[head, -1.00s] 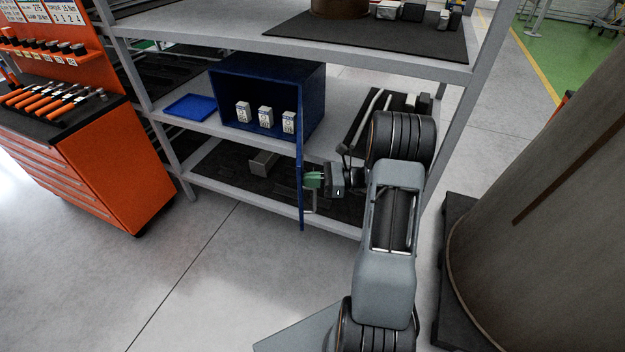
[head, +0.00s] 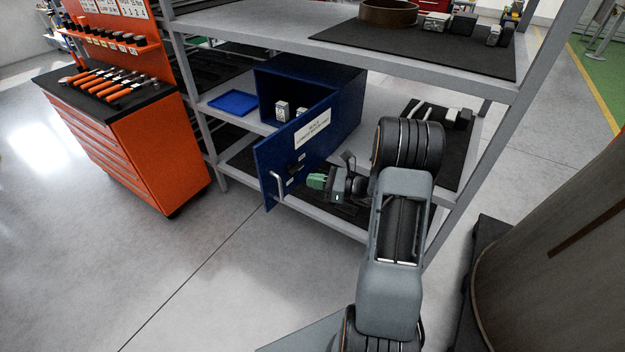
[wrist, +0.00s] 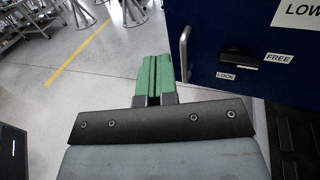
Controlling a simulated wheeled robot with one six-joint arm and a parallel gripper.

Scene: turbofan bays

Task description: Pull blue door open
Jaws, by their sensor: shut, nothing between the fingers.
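The blue door (head: 292,150) stands partly open on the blue cabinet (head: 340,85), hinged on the right side of the opening. Its outer face shows a white label, a metal bar handle (head: 277,187) and a black latch (head: 295,169). The wrist view shows the handle (wrist: 185,50) and the latch (wrist: 240,59), with LOCK and FREE labels. My gripper (head: 316,181) is on the outer side of the door, to the right of the handle. In the wrist view, its green fingers (wrist: 153,75) are together and empty, apart from the handle.
Small white boxes (head: 282,110) stand in the cabinet, partly hidden by the door. A blue tray (head: 233,103) lies left of it on the grey shelf. An orange tool cabinet (head: 140,150) stands left. A large brown cylinder (head: 560,260) is at right. The floor in front is clear.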

